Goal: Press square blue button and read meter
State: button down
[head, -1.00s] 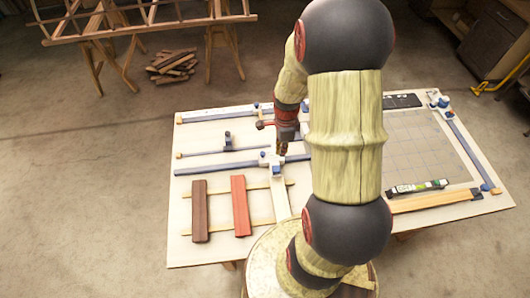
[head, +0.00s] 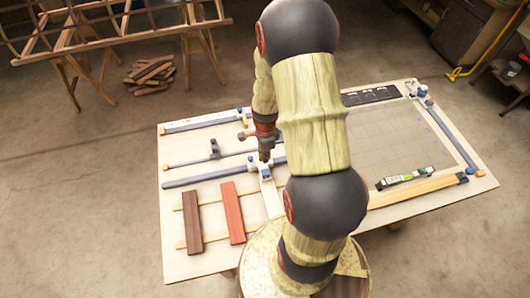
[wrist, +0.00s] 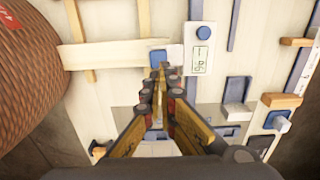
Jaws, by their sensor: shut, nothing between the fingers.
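In the wrist view the square blue button (wrist: 158,57) sits on a pale block at the end of a light wooden strip. My gripper (wrist: 162,70) is shut and empty, its fingertips at the button's near edge; I cannot tell whether they touch it. Right beside the button is a white meter (wrist: 200,61) with a small display of dark, sideways digits, perhaps 96, too small to read surely. A round blue button (wrist: 203,32) sits at the meter's upper end. In the head view my gripper (head: 265,157) points down over the block; the meter is mostly hidden there by my arm.
The pale worktable (head: 175,262) carries a dark brown lath (head: 192,222) and a red lath (head: 232,212) at front left. Blue rails and clamps lie behind them. A green-marked level (head: 404,178) lies right of my arm. A wooden rack (head: 110,28) stands behind.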

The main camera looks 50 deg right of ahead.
aim_at(266, 172)
notch_tip(266, 172, down, 8)
jog(key=shift+f, duration=0.1)
dwell(0.5)
jog(key=shift+f+b, duration=0.6)
jog(key=shift+f, duration=0.35)
jog(key=shift+s+a, duration=0.1)
jog(key=shift+s, duration=0.05)
jog(key=shift+s+f, duration=0.1)
jog(key=shift+r+p, duration=0.3)
jog(key=shift+r, duration=0.1)
notch_tip(266, 172, up, 14)
jog(key=p, duration=0.1)
jog(key=shift+w, duration=0.3)
jog(key=shift+f, duration=0.15)
